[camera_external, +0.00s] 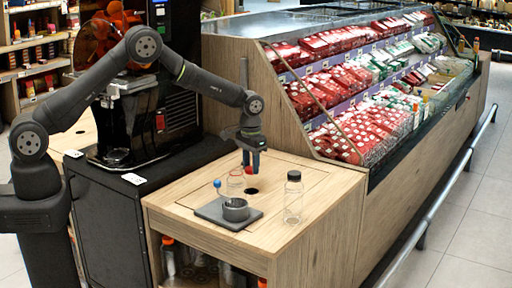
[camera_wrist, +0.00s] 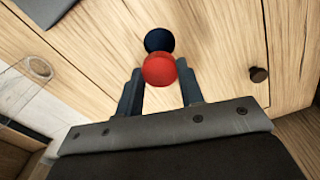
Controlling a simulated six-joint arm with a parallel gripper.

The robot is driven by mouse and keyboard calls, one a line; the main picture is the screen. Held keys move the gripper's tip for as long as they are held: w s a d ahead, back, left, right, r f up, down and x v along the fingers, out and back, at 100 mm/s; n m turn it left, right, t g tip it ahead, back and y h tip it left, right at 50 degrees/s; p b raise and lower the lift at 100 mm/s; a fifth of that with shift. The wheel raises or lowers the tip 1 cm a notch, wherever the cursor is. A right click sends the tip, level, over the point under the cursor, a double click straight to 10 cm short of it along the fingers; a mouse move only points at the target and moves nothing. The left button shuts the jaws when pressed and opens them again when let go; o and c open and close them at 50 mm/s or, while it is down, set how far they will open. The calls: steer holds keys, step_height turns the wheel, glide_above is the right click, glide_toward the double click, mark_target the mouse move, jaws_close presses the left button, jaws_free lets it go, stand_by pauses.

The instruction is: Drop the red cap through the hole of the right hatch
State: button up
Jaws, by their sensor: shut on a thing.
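The red cap (camera_wrist: 159,69) is held between the two fingers of my gripper (camera_wrist: 160,88) in the wrist view. In the external view the gripper (camera_external: 252,160) points down over the wooden counter, and the cap (camera_external: 249,170) shows small at the fingertips. The dark round hole (camera_wrist: 158,40) of the wooden hatch (camera_wrist: 215,40) appears just beyond the cap, partly covered by it. In the external view the hole (camera_external: 251,190) lies below the gripper. The cap is above the hatch, apart from it.
A clear bottle (camera_external: 293,203) with a dark cap stands right of the hole. A brown knob (camera_wrist: 259,74) shows at right.

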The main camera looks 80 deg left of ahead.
steer(key=shift+f, duration=1.95)
steer(key=shift+f, duration=0.8)
steer(key=o, duration=1.5)
steer(key=shift+r, duration=3.5)
steer(key=shift+f, duration=3.5)
